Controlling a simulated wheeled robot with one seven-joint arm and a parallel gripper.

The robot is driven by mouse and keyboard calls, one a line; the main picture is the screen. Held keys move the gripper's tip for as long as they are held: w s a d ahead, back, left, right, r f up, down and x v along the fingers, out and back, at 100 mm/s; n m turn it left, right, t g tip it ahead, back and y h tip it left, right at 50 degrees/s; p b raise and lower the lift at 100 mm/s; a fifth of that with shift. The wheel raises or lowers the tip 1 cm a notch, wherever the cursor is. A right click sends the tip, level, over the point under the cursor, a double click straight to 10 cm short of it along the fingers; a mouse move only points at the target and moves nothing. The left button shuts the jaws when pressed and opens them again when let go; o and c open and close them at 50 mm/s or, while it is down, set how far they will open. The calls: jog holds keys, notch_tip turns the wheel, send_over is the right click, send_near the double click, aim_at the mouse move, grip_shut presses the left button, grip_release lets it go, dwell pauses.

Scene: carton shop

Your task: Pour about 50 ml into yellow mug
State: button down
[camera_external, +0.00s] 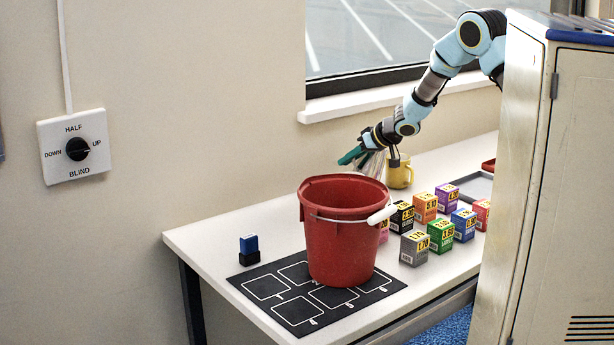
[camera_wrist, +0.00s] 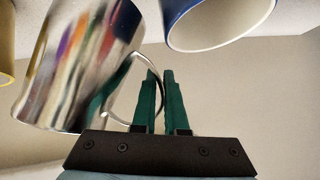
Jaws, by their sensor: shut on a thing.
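The yellow mug (camera_external: 401,175) stands on the table behind the red bucket, and a sliver of what looks like it shows at the left edge of the wrist view (camera_wrist: 5,45). My gripper (camera_external: 350,156) is above and behind the bucket, left of the yellow mug. Its green fingers (camera_wrist: 160,75) are shut on the handle of a shiny metal jug (camera_wrist: 80,65). The jug (camera_external: 374,163) is tilted beside the yellow mug in the external view. The bucket hides its lower part. Any liquid or stream is not visible.
The red bucket (camera_external: 341,240) with a white grip stands on the black marked mat (camera_external: 262,272). Several coloured boxes (camera_external: 441,236) stand right of it. A blue mug (camera_wrist: 215,25) is near the jug in the wrist view. The grey locker (camera_external: 560,190) blocks the right side.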

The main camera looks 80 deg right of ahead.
jog(key=shift+m+t+y, duration=0.5)
jog(key=shift+t, duration=0.1)
jog(key=r+p, duration=0.1)
jog(key=s+d+r+p, duration=0.1)
jog(key=p, duration=0.1)
jog(key=r+p, duration=0.1)
jog(key=r, duration=0.1)
jog(key=shift+s+d, duration=0.25)
jog(key=shift+s+d+r+m+t+y+p, duration=0.15)
jog(key=shift+s+d+r+m+t+p, duration=0.1)
jog(key=shift+r+p, duration=0.15)
jog(key=shift+s+d+r+m+t+y+p, duration=0.1)
jog(key=shift+d+r+m+t+y+p, duration=0.05)
jog(key=shift+d+r+t+p, duration=0.15)
jog(key=shift+s+d+m+t+y+b, duration=0.2)
jog(key=shift+s+m+t+y+b, duration=0.15)
jog(key=shift+m+t+b, duration=0.35)
jog(key=shift+s+d+r+t+y+b, duration=0.15)
jog(key=shift+r+t+b, duration=0.05)
jog(key=shift+r, duration=0.3)
jog(key=shift+s+d+r+t+y+b, duration=0.1)
jog(key=shift+s+d+r+t+b, duration=0.05)
jog(key=shift+r, duration=0.3)
jog(key=shift+s+d+r+m+t+b, duration=0.35)
jog(key=shift+r+m+t+b, duration=0.15)
jog(key=shift+r+t, duration=0.15)
jog(key=shift+s+d+r+y, duration=0.1)
jog(key=shift+r+y, duration=0.1)
jog(key=shift+y, duration=0.1)
